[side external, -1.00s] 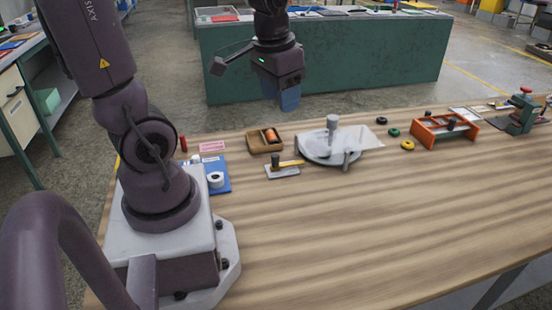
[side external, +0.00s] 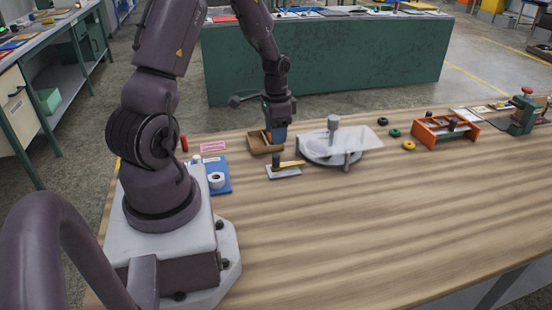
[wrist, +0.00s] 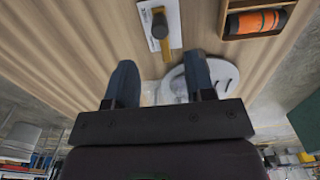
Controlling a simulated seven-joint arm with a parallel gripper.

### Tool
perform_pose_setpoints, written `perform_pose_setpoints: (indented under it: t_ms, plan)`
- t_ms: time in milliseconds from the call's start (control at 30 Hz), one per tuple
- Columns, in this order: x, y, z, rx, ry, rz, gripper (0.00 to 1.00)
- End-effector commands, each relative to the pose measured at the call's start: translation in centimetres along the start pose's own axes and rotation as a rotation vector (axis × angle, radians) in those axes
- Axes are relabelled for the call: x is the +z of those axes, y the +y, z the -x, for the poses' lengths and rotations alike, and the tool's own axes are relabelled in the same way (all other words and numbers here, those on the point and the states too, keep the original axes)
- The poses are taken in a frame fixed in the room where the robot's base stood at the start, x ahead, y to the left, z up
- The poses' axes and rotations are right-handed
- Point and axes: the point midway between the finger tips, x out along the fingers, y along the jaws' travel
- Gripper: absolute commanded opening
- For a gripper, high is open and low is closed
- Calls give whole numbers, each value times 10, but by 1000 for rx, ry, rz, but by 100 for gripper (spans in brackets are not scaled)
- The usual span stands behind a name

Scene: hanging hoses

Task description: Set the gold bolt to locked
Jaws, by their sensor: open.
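The gold bolt (side external: 292,163) lies on a small pale plate (side external: 284,172) on the wooden bench, with a dark upright knob (side external: 276,160) at its left part. In the wrist view the gold bolt (wrist: 174,20) runs along the white plate (wrist: 148,35), and the knob stands at its side. My gripper (side external: 277,137) points down above and behind the bolt, near the wooden tray. In the wrist view my gripper (wrist: 160,62) has its two blue fingers apart with nothing between them; the bolt is beyond the fingertips. I cannot read a locked mark.
The wooden tray (side external: 254,147) with an orange cylinder (wrist: 258,21) is close beside my gripper. A round grey device with a clear sheet (side external: 358,139) stands right of the bolt. A blue board with a white roll (side external: 216,180) is left. The front of the bench is clear.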

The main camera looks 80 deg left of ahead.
Motion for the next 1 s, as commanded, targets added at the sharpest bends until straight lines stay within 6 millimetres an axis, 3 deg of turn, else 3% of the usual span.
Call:
perform_pose_setpoints:
  t_ms: [200, 400, 600, 867, 1000]
  plan:
    - [1, 1, -48, 4, -4, 0, 49]
    - [0, 0, -78, 1, -2, 1, 49]
    - [0, 0, -89, -1, 0, 1, 49]
    - [0, 0, -89, -1, 0, 2, 49]
    - [0, 0, -89, 0, 0, 2, 17]
